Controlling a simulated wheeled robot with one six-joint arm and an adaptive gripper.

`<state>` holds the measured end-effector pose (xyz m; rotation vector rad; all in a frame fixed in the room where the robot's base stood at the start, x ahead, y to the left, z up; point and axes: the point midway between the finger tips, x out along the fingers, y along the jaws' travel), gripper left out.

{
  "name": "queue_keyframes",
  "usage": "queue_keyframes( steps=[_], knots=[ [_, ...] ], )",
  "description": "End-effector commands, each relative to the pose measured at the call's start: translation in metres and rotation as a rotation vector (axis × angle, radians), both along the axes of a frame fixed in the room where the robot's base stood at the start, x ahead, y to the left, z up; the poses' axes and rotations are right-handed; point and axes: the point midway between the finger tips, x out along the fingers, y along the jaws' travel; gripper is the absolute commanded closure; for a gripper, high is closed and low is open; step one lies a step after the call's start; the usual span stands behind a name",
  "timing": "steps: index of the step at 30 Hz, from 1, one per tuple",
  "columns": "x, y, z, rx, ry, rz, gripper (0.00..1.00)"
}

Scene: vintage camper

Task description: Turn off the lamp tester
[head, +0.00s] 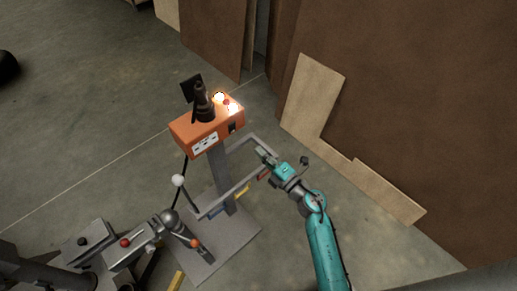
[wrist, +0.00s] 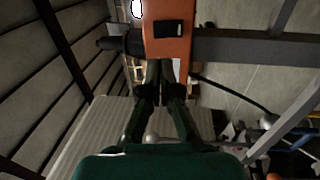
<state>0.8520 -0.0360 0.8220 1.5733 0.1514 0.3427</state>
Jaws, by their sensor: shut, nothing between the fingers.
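The lamp tester (head: 190,131) is an orange box on a grey post, with lit bulbs (head: 233,108) glowing on its top. A dark switch (head: 232,127) sits on its right-hand face. In the wrist view the tester (wrist: 166,50) is at top centre, and its black switch (wrist: 168,29) shows on the orange face. My gripper (head: 261,153) is to the right of the box and a little below it in the head view. In the wrist view my gripper (wrist: 159,65) is shut and empty, its tips pointing at the face just below the switch. Contact cannot be told.
A grey frame bar (head: 235,189) runs around the post below the box, close to my gripper. A lever with a white knob (head: 178,180) stands at the left. Brown boards (head: 400,110) lean on the right. Open concrete floor (head: 90,120) lies to the left.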

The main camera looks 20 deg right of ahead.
Motion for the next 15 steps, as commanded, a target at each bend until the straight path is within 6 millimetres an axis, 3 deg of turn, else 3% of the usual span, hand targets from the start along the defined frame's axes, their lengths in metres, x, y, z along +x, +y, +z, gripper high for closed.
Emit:
queue_keyframes(
  steps=[15],
  knots=[
    [0.088,0.029,0.012,0.001,-0.001,0.002,1.00]
  ],
)
